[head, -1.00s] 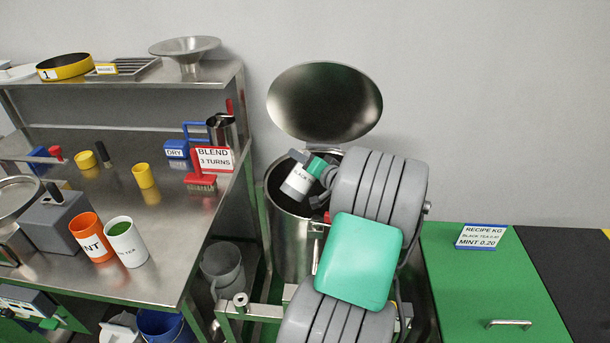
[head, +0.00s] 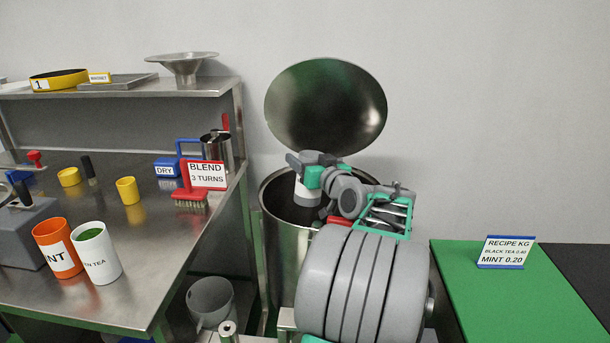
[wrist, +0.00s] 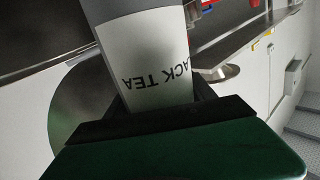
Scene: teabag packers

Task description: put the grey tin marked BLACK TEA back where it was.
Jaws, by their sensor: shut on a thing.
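The grey tin marked BLACK TEA (head: 306,190) is in my gripper (head: 318,174), above the mouth of the open steel drum (head: 285,236). In the head view it looks close to upright, and its lower part shows against the dark drum interior. In the wrist view the tin (wrist: 145,45) stands between the fingers (wrist: 158,112), and its white BLACK TEA label reads upside down. My gripper is shut on the tin. The tin's contents cannot be seen.
The drum's round lid (head: 326,105) stands open behind. The steel bench (head: 150,235) at left holds an orange MINT cup (head: 58,248), a white tea cup (head: 96,255), yellow cups, a red brush (head: 190,200) and a BLEND sign (head: 207,175). A green top (head: 480,290) with a recipe card (head: 506,252) lies at right.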

